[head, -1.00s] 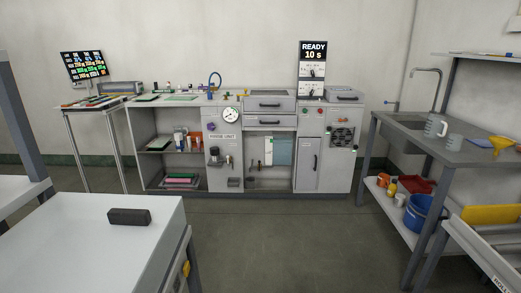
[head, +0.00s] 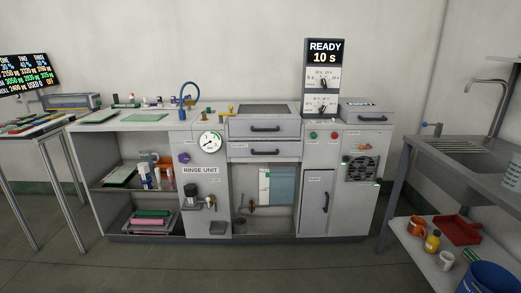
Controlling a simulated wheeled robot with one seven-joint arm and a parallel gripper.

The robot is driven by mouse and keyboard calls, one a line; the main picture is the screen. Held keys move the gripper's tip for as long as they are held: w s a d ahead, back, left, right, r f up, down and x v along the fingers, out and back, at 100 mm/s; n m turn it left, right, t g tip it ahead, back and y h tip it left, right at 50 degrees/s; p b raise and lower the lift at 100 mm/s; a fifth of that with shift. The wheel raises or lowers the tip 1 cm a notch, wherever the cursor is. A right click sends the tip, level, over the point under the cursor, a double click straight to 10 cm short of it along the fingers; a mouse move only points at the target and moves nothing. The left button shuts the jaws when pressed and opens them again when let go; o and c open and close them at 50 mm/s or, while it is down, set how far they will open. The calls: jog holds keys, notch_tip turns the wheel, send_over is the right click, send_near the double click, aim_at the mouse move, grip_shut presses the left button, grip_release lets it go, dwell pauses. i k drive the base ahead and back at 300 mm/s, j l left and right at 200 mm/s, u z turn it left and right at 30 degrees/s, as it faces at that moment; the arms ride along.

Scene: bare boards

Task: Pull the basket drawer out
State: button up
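The rinse unit (head: 211,225) stands against the wall ahead of me. In its middle are two stacked grey drawers with dark bar handles, an upper drawer (head: 240,128) and a lower drawer (head: 240,150); both look closed. A third grey drawer box (head: 352,118) with a dark handle sits on top at the right. Their labels are too small to read, so I cannot tell which is the basket drawer. My gripper is not in view.
Open floor (head: 300,265) lies before the unit. A sink bench (head: 430,165) with a lower shelf of cups and a red tray (head: 462,231) stands at the right. A small side table (head: 35,130) stands at the left. A hinged-looking door (head: 315,205) is below right.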

aim_at(255, 148)
jog(key=i+z, duration=0.15)
jog(key=i, duration=0.5)
jog(key=i+j+z, duration=0.1)
jog(key=i, duration=0.5)
jog(key=i+j+z, duration=0.15)
jog(key=i, duration=0.45)
jog(key=i+l+u, duration=0.15)
jog(key=i+u, duration=0.2)
jog(key=i+l+u, duration=0.4)
jog(key=i, duration=0.15)
jog(key=u, duration=0.8)
